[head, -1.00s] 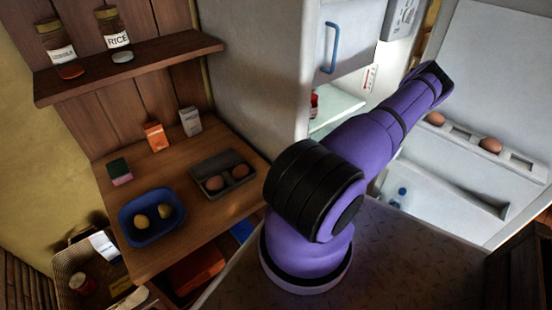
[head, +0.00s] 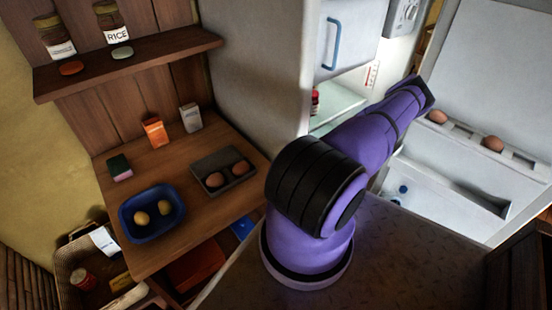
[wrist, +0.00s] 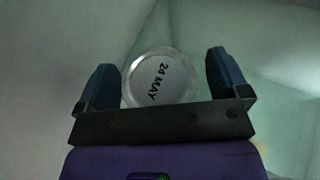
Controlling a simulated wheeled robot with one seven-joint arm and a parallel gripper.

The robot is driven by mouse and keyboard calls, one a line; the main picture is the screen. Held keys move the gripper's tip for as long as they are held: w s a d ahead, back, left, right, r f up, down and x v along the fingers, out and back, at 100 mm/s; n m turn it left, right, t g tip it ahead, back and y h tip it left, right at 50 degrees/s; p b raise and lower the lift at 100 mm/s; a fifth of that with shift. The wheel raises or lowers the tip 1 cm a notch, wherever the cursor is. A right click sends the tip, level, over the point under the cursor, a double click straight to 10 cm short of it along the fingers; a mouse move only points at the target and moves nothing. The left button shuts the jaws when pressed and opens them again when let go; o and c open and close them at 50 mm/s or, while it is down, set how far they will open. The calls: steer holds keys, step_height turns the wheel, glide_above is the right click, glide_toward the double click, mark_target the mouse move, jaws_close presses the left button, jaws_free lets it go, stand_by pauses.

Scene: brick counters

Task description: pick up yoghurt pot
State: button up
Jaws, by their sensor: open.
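In the wrist view, the round pale lid of a pot (wrist: 160,79), which looks like the yoghurt pot, carries the print "24 MAY". It sits between the two blue fingers of my gripper (wrist: 161,60), with a gap on each side, wider on the right. My gripper is open. The pot's sides are hidden beneath its lid. In the head view, my purple arm reaches towards the open fridge, and my gripper and the pot are hidden.
The open fridge (head: 340,112) has a shelf with a red item (head: 315,101). Its door (head: 495,60) holds eggs (head: 492,143) in a rack. On the left, a wooden counter (head: 190,215) bears a blue bowl (head: 128,222), an egg tray (head: 205,165), cartons (head: 155,132) and a sponge (head: 120,167).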

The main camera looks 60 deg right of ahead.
steer(key=shift+c, duration=0.2)
steer(key=c, duration=1)
